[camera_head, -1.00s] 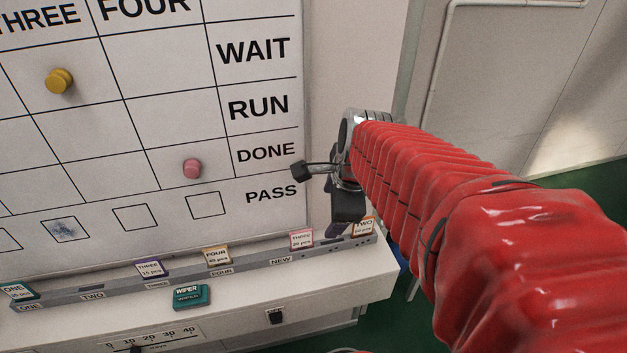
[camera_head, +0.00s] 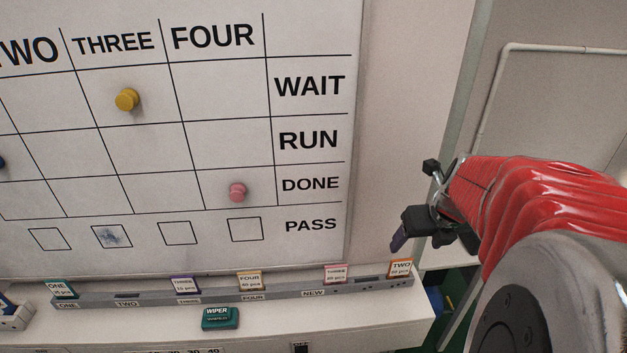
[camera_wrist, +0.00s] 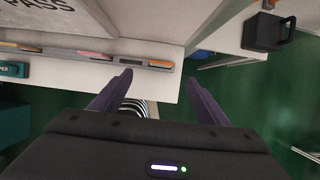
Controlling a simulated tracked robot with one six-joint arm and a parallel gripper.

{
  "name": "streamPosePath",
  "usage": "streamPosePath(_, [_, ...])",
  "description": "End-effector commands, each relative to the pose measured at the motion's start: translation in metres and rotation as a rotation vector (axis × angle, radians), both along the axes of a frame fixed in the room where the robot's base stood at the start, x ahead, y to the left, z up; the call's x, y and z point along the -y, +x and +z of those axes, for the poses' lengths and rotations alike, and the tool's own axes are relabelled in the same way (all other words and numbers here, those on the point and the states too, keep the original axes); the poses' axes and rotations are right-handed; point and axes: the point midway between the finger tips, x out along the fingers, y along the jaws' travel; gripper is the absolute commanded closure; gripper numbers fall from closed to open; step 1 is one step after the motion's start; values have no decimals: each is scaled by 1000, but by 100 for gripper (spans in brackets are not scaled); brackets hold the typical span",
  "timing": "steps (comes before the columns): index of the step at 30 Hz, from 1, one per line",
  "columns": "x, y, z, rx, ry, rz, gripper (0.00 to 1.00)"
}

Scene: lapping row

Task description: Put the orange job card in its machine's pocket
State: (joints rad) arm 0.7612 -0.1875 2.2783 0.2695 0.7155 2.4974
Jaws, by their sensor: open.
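The orange job card (camera_head: 400,272), marked TWO, stands upright at the far right end of the grey rail (camera_head: 365,286) under the board. In the wrist view it is a thin orange edge (camera_wrist: 160,64) at the rail's end. The TWO label (camera_head: 127,303) is near the rail's left end, with a dark slot and no card seen above it. My gripper (camera_head: 418,242) is open and empty, above and slightly right of the orange card in the head view. In the wrist view its purple fingers (camera_wrist: 160,80) spread on either side below the card, apart from it.
Other cards stand along the rail: teal ONE (camera_head: 60,289), purple THREE (camera_head: 184,285), amber FOUR (camera_head: 250,281) and pink THREE (camera_head: 335,274). A teal wiper (camera_head: 220,318) lies on the ledge. The whiteboard (camera_head: 310,245) rises behind. A dark container (camera_wrist: 268,32) shows at upper right.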

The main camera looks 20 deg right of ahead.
Motion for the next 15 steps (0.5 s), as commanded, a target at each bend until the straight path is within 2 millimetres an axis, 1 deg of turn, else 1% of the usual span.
streamPosePath(4, [0, 1, -2, -1, 0, 2, 31])
streamPosePath(7, [0, 3, -8, -2, 2, 3, 31])
streamPosePath(15, [4, 15, -38, -3, 1, 4, 31])
